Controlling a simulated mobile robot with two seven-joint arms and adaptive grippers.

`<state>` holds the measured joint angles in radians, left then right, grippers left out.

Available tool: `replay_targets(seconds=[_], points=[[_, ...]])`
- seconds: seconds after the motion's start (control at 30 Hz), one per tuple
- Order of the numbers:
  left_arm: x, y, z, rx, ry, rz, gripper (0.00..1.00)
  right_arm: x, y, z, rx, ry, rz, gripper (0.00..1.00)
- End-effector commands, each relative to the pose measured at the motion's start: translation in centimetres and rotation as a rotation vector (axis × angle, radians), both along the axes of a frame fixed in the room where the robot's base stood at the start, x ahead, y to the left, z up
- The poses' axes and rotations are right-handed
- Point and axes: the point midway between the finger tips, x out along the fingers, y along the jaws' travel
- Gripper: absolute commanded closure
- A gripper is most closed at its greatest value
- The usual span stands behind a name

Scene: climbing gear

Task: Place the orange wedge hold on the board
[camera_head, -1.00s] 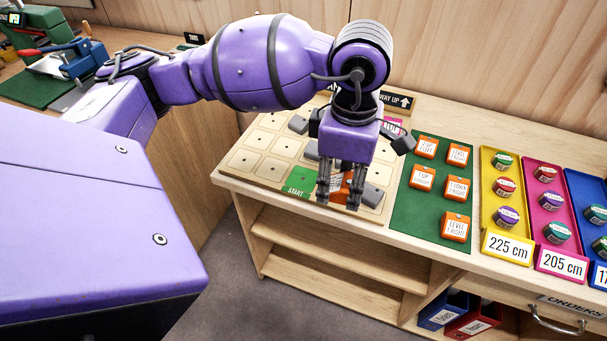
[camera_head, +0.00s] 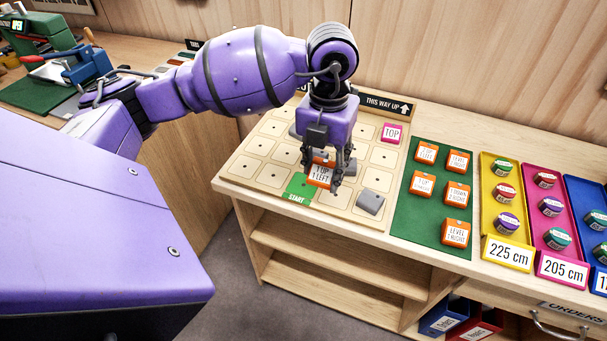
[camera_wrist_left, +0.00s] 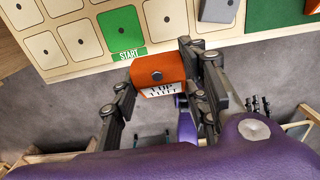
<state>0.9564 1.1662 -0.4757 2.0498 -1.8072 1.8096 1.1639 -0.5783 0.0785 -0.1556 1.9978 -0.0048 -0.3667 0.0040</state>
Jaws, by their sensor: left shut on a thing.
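My left gripper (camera_head: 325,178) is shut on an orange wedge hold (camera_head: 321,173) with a white label that appears to read "1 UP 1 LEFT". The gripper points down over the lower part of the pale board (camera_head: 345,207), just right of the green START tile (camera_head: 299,188). In the left wrist view the orange hold (camera_wrist_left: 158,68) sits between the two fingers, below the START tile (camera_wrist_left: 128,53) in the picture. I cannot tell whether the hold touches the board. The gripper hides part of the board behind it.
A grey wedge (camera_head: 370,201) sits on the board right of the gripper. A pink TOP tile (camera_head: 391,133) is at the upper right. A green mat (camera_head: 405,225) holds several orange holds. Yellow (camera_head: 511,252) and pink (camera_head: 561,262) trays stand further right.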

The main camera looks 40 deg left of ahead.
Motion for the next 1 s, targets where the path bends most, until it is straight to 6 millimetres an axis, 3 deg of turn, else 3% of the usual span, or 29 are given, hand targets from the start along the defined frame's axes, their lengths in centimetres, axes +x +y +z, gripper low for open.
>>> replay_targets(seconds=[0.1,0.37,0.63,0.83,1.0], points=[[1.2,2.9,-1.2,0.002,0.001,0.006,0.85,0.5,0.1,0.5,0.002,-0.01,0.0,0.6],[2.7,6.0,-5.5,0.001,0.001,-0.001,0.85,0.7,0.1,0.4,0.002,-0.013,0.001,0.6],[3.3,7.1,-7.1,0.0,0.0,-0.001,0.85,0.7,0.2,0.4,0.003,-0.013,0.002,0.6],[3.3,7.2,-10.0,0.0,0.001,-0.004,0.85,0.7,0.2,0.5,0.003,-0.014,0.002,0.6],[3.4,7.2,-10.3,0.001,-0.003,-0.004,0.85,0.6,0.1,0.6,0.003,-0.013,0.0,0.6]])
